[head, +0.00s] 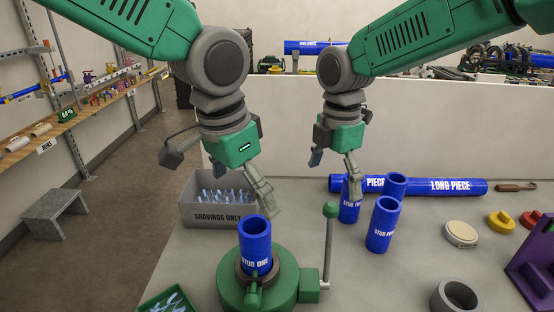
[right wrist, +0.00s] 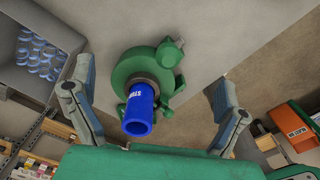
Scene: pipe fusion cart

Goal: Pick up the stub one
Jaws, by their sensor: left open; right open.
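Stub one (head: 255,238), a short blue pipe with white lettering, stands upright in the round green clamp fixture (head: 230,285) at the front of the table. My left gripper (head: 219,185) is open and empty, above and to the left of the stub, over the grey bin; its right finger hangs just above the stub's rim. My right gripper (head: 335,175) is open and empty, higher and to the right of the stub. In the right wrist view, stub one (right wrist: 138,122) and the fixture (right wrist: 132,68) show between its spread fingers (right wrist: 150,72), apart from both.
A grey shavings bin (head: 217,214) stands behind the fixture. A green-knobbed lever (head: 329,245) rises at its right. Blue stubs two (head: 349,212) and four (head: 381,230), another blue stub (head: 396,185) and the long piece (head: 450,187) are to the right. A green tray (head: 170,302) is at front left.

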